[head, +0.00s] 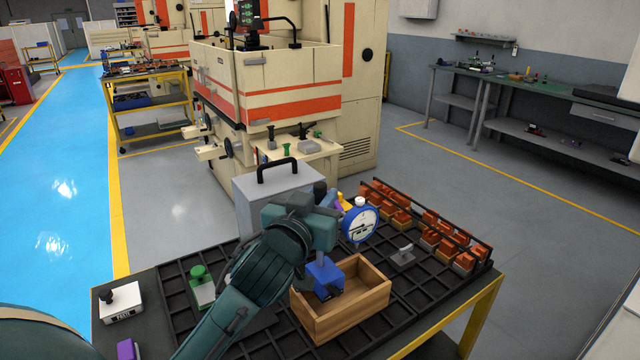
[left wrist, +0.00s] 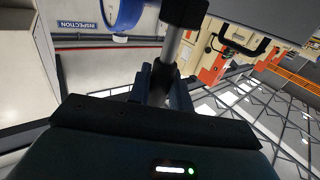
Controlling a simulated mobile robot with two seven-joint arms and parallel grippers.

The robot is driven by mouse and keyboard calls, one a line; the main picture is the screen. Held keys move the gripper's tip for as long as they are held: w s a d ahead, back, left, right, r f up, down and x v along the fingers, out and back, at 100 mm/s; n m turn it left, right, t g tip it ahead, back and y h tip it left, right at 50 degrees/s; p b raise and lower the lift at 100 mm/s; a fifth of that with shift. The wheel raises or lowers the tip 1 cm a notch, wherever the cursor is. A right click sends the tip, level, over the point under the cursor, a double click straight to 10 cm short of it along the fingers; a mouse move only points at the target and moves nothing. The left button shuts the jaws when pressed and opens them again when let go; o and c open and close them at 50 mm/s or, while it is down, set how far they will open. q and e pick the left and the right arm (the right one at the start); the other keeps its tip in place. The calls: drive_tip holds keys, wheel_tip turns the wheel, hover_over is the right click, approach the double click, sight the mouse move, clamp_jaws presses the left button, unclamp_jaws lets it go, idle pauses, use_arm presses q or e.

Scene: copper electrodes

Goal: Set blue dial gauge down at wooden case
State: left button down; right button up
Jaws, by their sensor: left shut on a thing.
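The blue dial gauge (head: 360,224) has a white face and stands at the far side of the wooden case, above its rim level. My left gripper (left wrist: 162,80) is shut on the gauge's metal post (left wrist: 171,46); part of its blue ring (left wrist: 124,14) shows in the left wrist view. In the head view my teal wrist hides the fingers. The open wooden case (head: 362,310) is on the table below. A blue block (head: 324,277) with a dark part is at the case's left part, under my wrist; I cannot tell whether it touches the floor. My right gripper is not in view.
A dark gridded tray (head: 425,286) covers much of the table. Orange-brown electrodes (head: 440,235) fill its right rear. A grey clamp-like piece (head: 402,255) lies right of the case. A green-topped item (head: 200,287) and white box (head: 121,302) are left. A grey box (head: 262,196) stands behind.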

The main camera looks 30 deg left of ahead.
use_arm(q)
drive_tip(key=shift+f, duration=0.45)
drive_tip(key=shift+r, duration=0.1)
